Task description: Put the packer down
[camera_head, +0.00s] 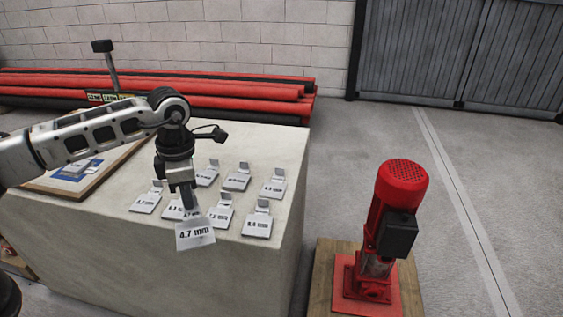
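My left gripper (190,208) points down over the front part of the pale concrete block (262,148). It is shut on a packer (195,234), a light metal plate marked "4.7 mm". The plate hangs in front of the block's front edge in the picture; its exact height above the top cannot be told. Several similar labelled packers lie on the block top, such as one at the right (273,187) and one at the front right (257,223). The gripper and held plate partly hide some of them. My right gripper is not in view.
A wooden board with papers (110,172) lies on the block's left. A red pump (388,225) stands on a wooden base (324,275) to the right. Red pipes (230,90) lie behind, before a white wall. Grey floor is clear at the far right.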

